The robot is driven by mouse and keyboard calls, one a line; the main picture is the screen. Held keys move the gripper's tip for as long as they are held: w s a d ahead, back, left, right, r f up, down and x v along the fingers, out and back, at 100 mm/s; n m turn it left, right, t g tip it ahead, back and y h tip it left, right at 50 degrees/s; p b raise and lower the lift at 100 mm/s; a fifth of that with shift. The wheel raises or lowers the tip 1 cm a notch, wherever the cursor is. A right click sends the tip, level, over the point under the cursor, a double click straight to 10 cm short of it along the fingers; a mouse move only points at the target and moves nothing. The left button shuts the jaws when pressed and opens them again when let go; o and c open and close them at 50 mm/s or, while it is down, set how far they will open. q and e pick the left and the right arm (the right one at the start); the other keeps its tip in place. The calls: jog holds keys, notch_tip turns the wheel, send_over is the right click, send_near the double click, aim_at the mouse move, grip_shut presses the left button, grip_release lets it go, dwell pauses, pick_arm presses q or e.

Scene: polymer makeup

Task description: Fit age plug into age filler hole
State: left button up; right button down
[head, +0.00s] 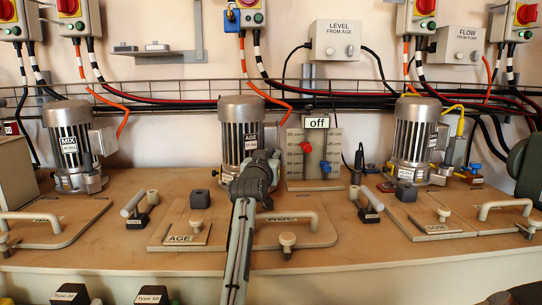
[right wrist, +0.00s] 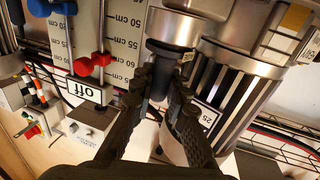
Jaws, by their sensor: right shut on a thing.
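My right gripper (head: 262,164) is at mid-height in front of the AGE motor (head: 238,128). In the right wrist view its two dark fingers (right wrist: 166,88) are shut on a dark stem-like piece, which I take for the age plug (right wrist: 160,62). A round pale-grey metal piece (right wrist: 172,28) lies directly past the plug's far end. I cannot tell whether it is part of the plug or the filler neck. The head view hides the plug behind the gripper. No open filler hole shows clearly. My left gripper is not in view.
The AGE level gauge (head: 315,150), with red and blue knobs, stands close beside the gripper. The wooden bench has a small AGE plate (head: 180,239) with a knob and a wide hatch handle (head: 292,217). Cables and a wire rail run behind the motors.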

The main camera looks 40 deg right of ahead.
jog(key=shift+r+p, duration=0.45)
jog(key=shift+r, duration=0.4)
jog(key=shift+p, duration=0.35)
dwell(1.0)
jog(key=shift+f+b, duration=0.7)
jog(key=shift+f, duration=0.3)
jog(key=c, duration=1.4)
grip_release()
jog(key=shift+f, duration=0.1)
jog(key=shift+s+a, duration=0.1)
jog(key=shift+a, duration=0.05)
